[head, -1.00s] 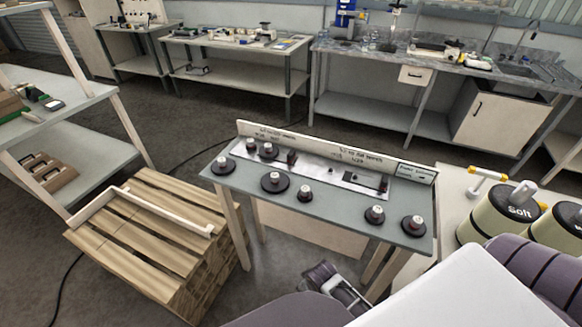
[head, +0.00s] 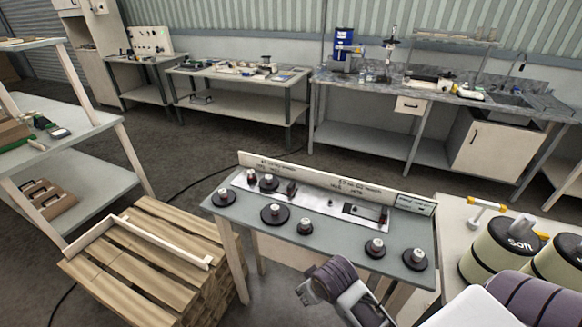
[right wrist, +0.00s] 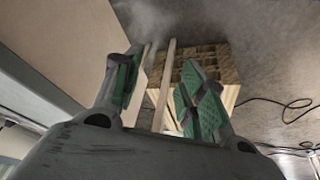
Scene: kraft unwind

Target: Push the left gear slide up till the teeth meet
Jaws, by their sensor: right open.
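A metal plate (head: 318,202) lies along the back of the grey-green bench (head: 330,232). My right gripper (head: 309,291) is in front of the bench's near edge, apart from the gears. In the right wrist view its green-padded fingers (right wrist: 163,75) are spread and empty. My left gripper is not in view.
Several loose gears stand on the bench, including a left one (head: 223,197) and a right one (head: 416,259). A lettered backboard (head: 335,182) rises behind the plate. A wooden pallet stack (head: 140,250) stands left, and drums (head: 500,245) stand right.

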